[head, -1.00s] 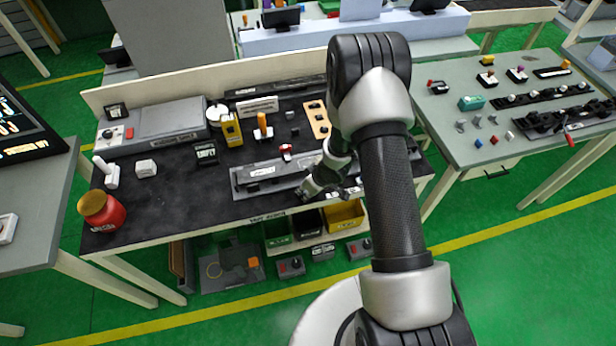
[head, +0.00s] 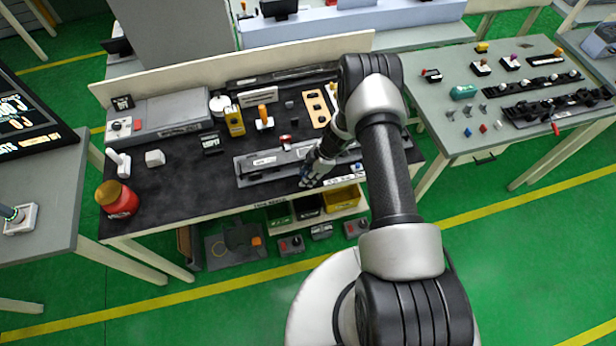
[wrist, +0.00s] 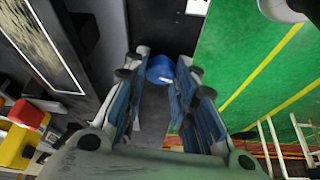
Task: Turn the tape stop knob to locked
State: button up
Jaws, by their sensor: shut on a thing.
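A round blue knob (wrist: 158,70) with a white pointer mark shows in the wrist view between the fingers of my gripper (wrist: 160,84). The pointer slants up to the right. The fingers are closed in on both sides of the knob, and it sits on a dark surface. In the head view my gripper (head: 308,181) is low at the front edge of the black workbench (head: 190,195), in front of a long grey fixture (head: 260,165). The knob is hidden there by the gripper, and no lock marking can be read.
A red jar (head: 118,200) stands at the bench's front left corner. A yellow bin (head: 343,198) is under the bench. An orange-handled lever (head: 263,117) stands behind the fixture. Another table (head: 460,145) with clips is at the right. Green floor lies open in front.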

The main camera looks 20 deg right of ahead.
jog(key=shift+w+n+g+b, duration=0.15)
jog(key=shift+n+g+b, duration=0.35)
jog(key=shift+n+b, duration=0.75)
jog(key=shift+n, duration=0.35)
jog(key=o, duration=1.1)
jog(key=shift+a, duration=0.1)
jog(key=shift+c, duration=0.2)
jog(key=shift+r, duration=0.1)
jog(key=v, duration=0.7)
jog(key=shift+r, duration=0.4)
